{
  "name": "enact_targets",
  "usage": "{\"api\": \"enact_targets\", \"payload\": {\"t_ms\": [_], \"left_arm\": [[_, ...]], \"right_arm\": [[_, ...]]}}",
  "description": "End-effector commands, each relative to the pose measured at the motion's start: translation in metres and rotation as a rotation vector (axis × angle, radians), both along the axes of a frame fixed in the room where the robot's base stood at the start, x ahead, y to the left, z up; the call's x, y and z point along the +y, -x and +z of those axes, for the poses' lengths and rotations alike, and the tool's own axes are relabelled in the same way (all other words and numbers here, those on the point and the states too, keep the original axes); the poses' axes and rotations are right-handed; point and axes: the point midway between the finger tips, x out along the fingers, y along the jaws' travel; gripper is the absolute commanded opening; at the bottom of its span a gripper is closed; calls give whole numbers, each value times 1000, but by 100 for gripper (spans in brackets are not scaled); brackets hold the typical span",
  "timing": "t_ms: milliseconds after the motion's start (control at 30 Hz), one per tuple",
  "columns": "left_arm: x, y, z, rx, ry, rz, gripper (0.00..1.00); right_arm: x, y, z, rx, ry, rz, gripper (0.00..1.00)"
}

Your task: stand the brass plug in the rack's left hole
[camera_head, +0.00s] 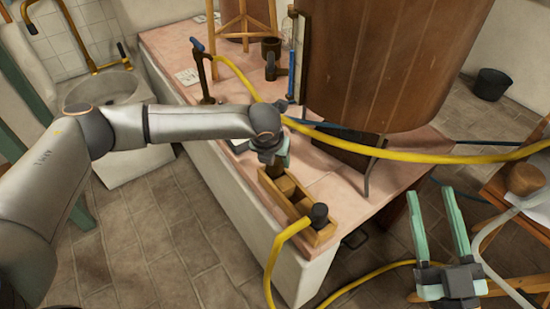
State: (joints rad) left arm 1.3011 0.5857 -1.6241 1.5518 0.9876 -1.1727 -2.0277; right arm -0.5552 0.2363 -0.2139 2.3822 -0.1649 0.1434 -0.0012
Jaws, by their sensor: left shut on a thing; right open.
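The wooden rack (301,207) stands on the pink tiled counter near its front edge, with block-like parts inside it. My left gripper (277,164) points down over the rack's far left end and is shut on a small brownish piece, most likely the brass plug (274,173). The gripper hides most of this piece, and I cannot tell whether it is in the left hole or above it. A black cap (320,213) with a yellow hose sits at the rack's near right end. My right gripper (431,192) is open and empty over the floor at the right.
A big copper vessel (385,60) stands on the counter (230,130) behind the rack. A yellow hose (400,155) crosses in front of it. A brass tap stand (203,80) is at the back left. A wooden stool (520,190) is at the far right.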

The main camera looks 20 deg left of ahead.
Motion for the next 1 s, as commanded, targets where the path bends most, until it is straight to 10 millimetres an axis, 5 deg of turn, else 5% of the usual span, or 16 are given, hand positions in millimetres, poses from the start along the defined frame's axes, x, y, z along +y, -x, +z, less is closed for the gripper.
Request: {"api": "enact_targets", "payload": {"t_ms": [1000], "left_arm": [[0, 0, -6, -1, 1, 0, 0]], "right_arm": [[0, 0, 9, 0, 0, 0, 50]]}}
